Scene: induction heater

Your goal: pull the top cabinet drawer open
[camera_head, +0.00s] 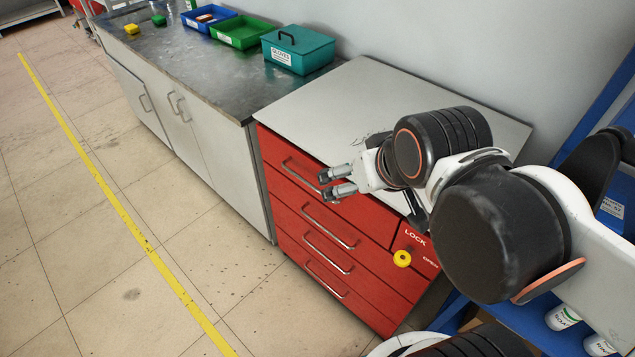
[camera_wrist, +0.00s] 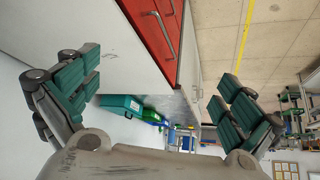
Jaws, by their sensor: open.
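The red cabinet (camera_head: 335,290) has several drawers, and its top drawer (camera_head: 276,146) looks shut, flush with the front. A metal bar handle (camera_head: 297,172) runs along the top drawer; its right end is partly hidden by my gripper. My gripper (camera_head: 328,184) is open and empty in front of the top drawer, its fingertips by the handle's right end. In the wrist view a red drawer front (camera_wrist: 143,14) and a handle (camera_wrist: 164,36) show above the space between my spread fingers (camera_wrist: 160,85). I cannot tell whether a fingertip touches the handle.
A yellow knob (camera_head: 402,259) sits on the red panel between LOCK and OPEN labels. The grey cabinet top (camera_head: 345,95) is bare. A teal lidded box (camera_head: 298,52), green bin (camera_head: 243,32) and blue bin (camera_head: 208,20) stand on the dark counter. The floor before the drawers is clear.

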